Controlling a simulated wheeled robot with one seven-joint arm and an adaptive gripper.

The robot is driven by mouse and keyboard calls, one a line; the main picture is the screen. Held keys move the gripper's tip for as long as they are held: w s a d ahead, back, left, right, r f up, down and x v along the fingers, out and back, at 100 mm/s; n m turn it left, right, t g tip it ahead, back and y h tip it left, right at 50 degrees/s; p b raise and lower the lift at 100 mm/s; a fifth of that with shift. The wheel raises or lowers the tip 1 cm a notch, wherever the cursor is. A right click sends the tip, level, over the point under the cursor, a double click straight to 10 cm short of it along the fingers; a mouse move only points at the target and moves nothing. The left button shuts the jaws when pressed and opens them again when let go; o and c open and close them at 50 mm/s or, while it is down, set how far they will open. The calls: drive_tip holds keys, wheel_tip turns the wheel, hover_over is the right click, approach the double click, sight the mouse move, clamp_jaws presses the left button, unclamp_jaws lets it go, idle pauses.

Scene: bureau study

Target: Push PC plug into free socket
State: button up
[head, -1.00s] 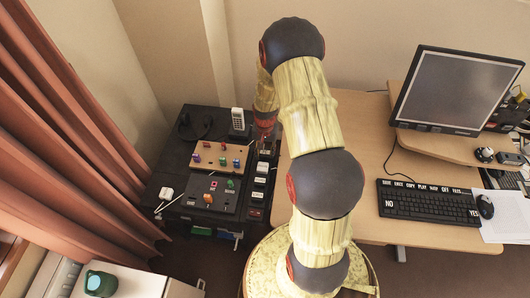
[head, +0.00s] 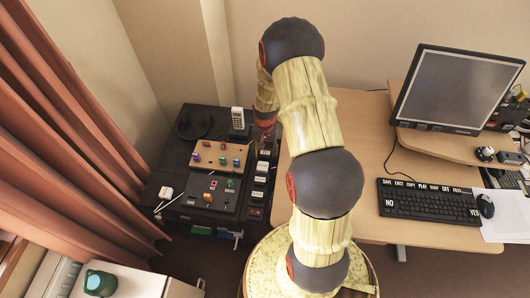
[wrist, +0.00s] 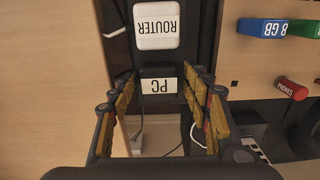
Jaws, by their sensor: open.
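The PC plug (wrist: 158,72) is black with a white label reading PC upside down in the wrist view. It sits in line with a dark strip. My gripper (wrist: 157,92) is open, with one finger on each side of the PC plug and visible gaps between. In the head view my gripper is mostly hidden behind my arm, above the right edge of the black cabinet (head: 170,190). A column of labelled plugs (head: 260,180) runs along that edge. I cannot make out a free socket in either view.
A white ROUTER plug (wrist: 156,27) stands just beyond the PC plug. Blue (wrist: 262,27) and red (wrist: 291,88) labelled pieces stick up from a wooden board at the right. The desk (head: 345,215) borders the cabinet's right side. Cables hang below the gripper in the wrist view.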

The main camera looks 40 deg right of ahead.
sight(265, 153)
drive_tip(key=shift+o, duration=0.4)
wheel_tip(265, 153, up, 12)
idle(0.5)
